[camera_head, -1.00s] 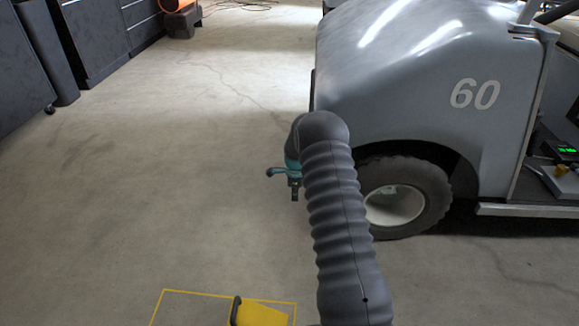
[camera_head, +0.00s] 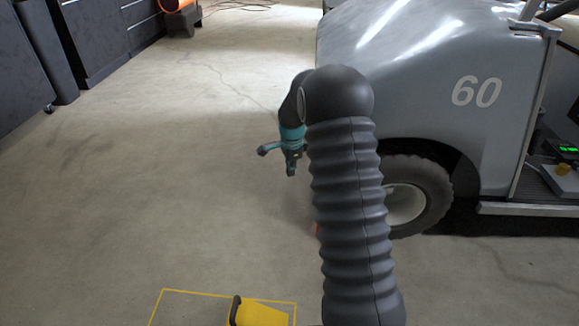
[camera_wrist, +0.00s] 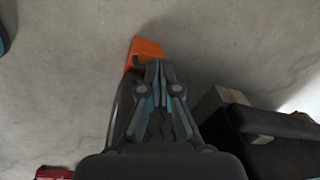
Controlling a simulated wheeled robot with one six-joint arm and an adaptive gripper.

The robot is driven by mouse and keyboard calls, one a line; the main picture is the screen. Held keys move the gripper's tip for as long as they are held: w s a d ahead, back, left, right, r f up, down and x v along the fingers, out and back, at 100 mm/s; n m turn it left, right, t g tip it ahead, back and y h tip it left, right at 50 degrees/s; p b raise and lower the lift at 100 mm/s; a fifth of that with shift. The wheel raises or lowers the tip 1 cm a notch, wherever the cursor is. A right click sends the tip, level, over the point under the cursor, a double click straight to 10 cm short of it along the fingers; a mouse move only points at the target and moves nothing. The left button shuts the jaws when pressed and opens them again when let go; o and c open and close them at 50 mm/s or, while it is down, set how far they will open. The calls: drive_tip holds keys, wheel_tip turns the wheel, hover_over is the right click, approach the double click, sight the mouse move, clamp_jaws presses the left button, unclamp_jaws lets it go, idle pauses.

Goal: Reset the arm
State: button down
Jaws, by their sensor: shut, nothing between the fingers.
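My gripper (camera_head: 291,168) hangs at the end of my raised arm, above bare floor and left of the cart's front wheel in the head view. In the wrist view my gripper (camera_wrist: 160,66) points down towards the concrete floor, with its fingers together and nothing between them. Its tips overlap the view of an orange object (camera_wrist: 148,48); I cannot tell how far below them it is. My dark ribbed arm covers part of the cart and wheel in the head view.
A grey cart (camera_head: 420,105) marked 60 stands at the right, with its front wheel (camera_head: 418,195) beside my arm. A yellow object (camera_head: 260,313) lies at a yellow floor outline in front. Dark cabinets (camera_head: 95,40) line the left. The floor between is clear.

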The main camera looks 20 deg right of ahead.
drive_tip(key=s+a+r+n+t+p, duration=0.1)
drive_tip(key=s+r+n, duration=0.4)
drive_tip(key=s+r, duration=0.5)
drive_tip(key=s+a+r+n+t+p, duration=0.2)
drive_tip(key=s+a+r+n+p, duration=0.2)
drive_tip(key=s+r, duration=0.6)
drive_tip(key=s+a+r+n+t+p, duration=0.1)
drive_tip(key=s+r+n, duration=0.7)
drive_tip(key=s, duration=1.1)
wheel_tip(320, 180, up, 3)
drive_tip(key=a+p, duration=0.1)
drive_tip(key=a, duration=0.1)
drive_tip(key=shift+s+a+p, duration=0.3)
drive_tip(key=shift+a+p, duration=0.05)
drive_tip(key=shift+p, duration=0.05)
